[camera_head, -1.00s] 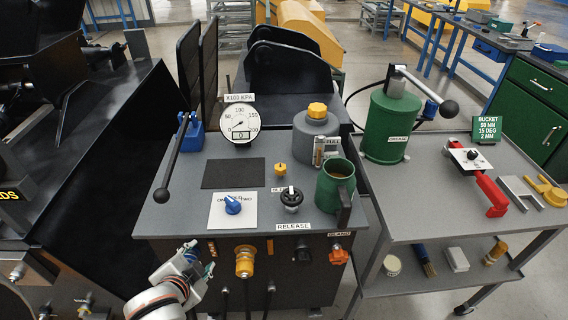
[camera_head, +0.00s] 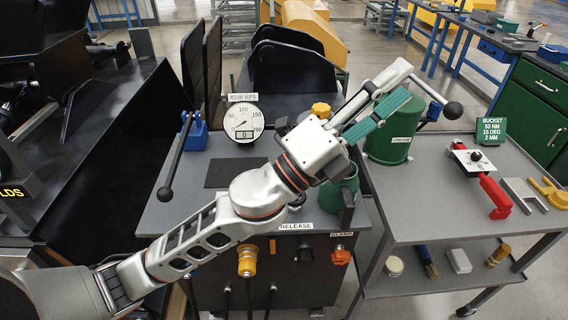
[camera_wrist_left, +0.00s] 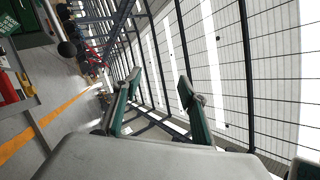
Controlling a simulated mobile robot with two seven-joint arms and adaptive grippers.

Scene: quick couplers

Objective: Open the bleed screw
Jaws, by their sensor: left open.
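The small yellow screw head on the grey bench top, which I take to be the bleed screw, is hidden behind my left arm in the head view. My left gripper (camera_head: 388,97) is raised over the back right of the bench, in front of the green grease canister. Its teal fingers are spread with nothing between them; the left wrist view shows the same open fingers (camera_wrist_left: 160,82) against the ceiling. The round gauge (camera_head: 240,122) stands at the back of the bench. The black release handwheel (camera_head: 297,203) is partly hidden by my arm. My right gripper is not in view.
The green grease canister (camera_head: 390,142) stands close behind the fingers; its lever ends in a black ball (camera_head: 453,109). A green mug (camera_head: 349,185) and a grey bottle with an orange cap (camera_head: 321,109) stand near my wrist. A black lever (camera_head: 175,160) rises at the bench's left.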

